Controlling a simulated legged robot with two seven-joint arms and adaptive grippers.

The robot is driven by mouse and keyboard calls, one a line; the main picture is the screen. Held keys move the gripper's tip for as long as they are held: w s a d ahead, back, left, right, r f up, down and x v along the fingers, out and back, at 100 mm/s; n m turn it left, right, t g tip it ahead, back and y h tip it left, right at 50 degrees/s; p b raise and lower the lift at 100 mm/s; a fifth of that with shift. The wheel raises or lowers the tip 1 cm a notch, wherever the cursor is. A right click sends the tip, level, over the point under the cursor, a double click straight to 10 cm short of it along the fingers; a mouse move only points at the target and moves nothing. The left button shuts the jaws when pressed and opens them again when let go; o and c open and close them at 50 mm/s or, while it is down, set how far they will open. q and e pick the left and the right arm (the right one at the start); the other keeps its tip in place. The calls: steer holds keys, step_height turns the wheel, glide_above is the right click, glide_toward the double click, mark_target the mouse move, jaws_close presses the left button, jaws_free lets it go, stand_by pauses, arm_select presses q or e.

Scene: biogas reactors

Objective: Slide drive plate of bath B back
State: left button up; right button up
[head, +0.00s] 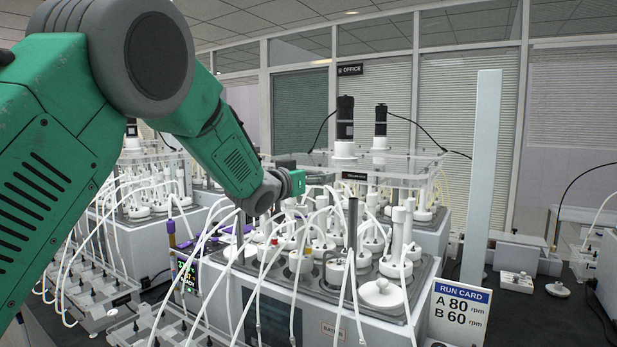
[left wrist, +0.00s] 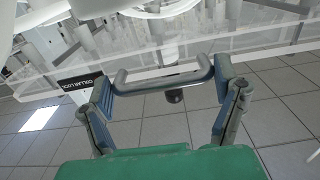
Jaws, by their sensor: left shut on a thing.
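A clear drive plate (head: 400,165) lies over the far part of the middle bath (head: 385,320), with black-topped motors standing above it. The bath's small front label is too blurred to read surely. My left arm reaches in from the left, and its gripper (head: 298,183) is at the plate's near left side, its fingertips not clear there. In the left wrist view, the left gripper (left wrist: 166,80) has its two fingers at both ends of a silver bar handle (left wrist: 165,82) on the clear plate's edge (left wrist: 270,42). My right gripper is not in view.
White bottles with several loose tubes (head: 300,262) crowd the bath top below my gripper. A tall pale panel (head: 482,180) stands to the right, above a run card (head: 461,310). Another bath (head: 140,200) is partly behind my arm.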

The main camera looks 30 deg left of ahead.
arm_select(q)
steer(key=o, duration=1.5)
steer(key=shift+w, duration=0.15)
steer(key=s, duration=0.8)
steer(key=s+a, duration=0.1)
steer(key=s, duration=0.2)
steer(key=shift+s+f, duration=0.15)
steer(key=shift+s, duration=0.25)
